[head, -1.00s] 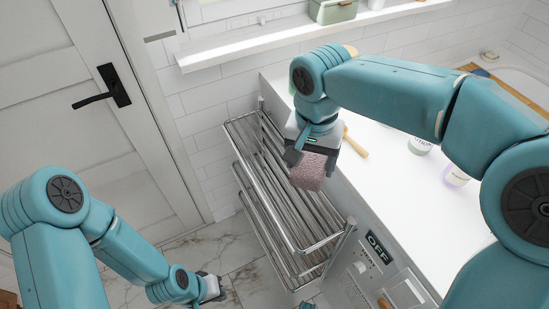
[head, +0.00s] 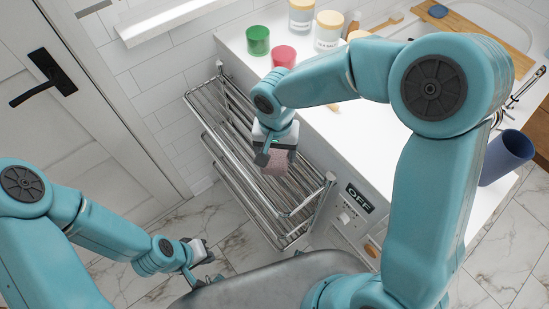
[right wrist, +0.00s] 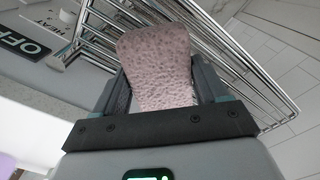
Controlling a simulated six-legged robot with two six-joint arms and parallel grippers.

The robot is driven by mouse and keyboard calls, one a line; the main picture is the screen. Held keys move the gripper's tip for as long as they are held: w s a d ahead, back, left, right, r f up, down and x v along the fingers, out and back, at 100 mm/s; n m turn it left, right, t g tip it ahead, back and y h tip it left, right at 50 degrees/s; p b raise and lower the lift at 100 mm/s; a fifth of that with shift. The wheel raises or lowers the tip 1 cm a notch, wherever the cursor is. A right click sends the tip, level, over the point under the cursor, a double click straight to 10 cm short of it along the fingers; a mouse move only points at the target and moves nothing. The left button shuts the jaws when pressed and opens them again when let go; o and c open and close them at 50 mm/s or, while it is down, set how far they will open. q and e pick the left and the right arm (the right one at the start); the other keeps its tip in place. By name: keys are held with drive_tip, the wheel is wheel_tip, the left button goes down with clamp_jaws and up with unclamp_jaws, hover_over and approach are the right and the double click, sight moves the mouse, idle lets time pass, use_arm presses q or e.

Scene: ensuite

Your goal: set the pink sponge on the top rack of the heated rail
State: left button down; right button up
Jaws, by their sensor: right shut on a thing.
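The pink sponge (head: 276,162) is a speckled block held in my right gripper (head: 275,155), over the top rack of the heated rail (head: 243,133). In the right wrist view the sponge (right wrist: 157,62) sticks out between the two dark fingers, with chrome bars behind it. I cannot tell whether the sponge touches the bars. The heated rail has chrome bars in an upper and a lower tier beside the white counter. My left gripper (head: 205,262) is low at the left, away from the rail; its fingers are too small to read.
A white counter (head: 340,130) with a green cup (head: 257,41), a red cup (head: 284,57) and jars stands right of the rail. An OFF sign (head: 360,198) is on its front. A door (head: 70,130) is at the left. Marble floor lies below.

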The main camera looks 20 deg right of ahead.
sight(275, 162)
wheel_tip(275, 162, down, 5)
drive_tip(key=shift+r, duration=0.2)
drive_tip(key=shift+w+f, duration=0.15)
drive_tip(key=shift+f, duration=0.15)
drive_tip(key=shift+f, duration=0.1)
drive_tip(key=o, duration=1.1)
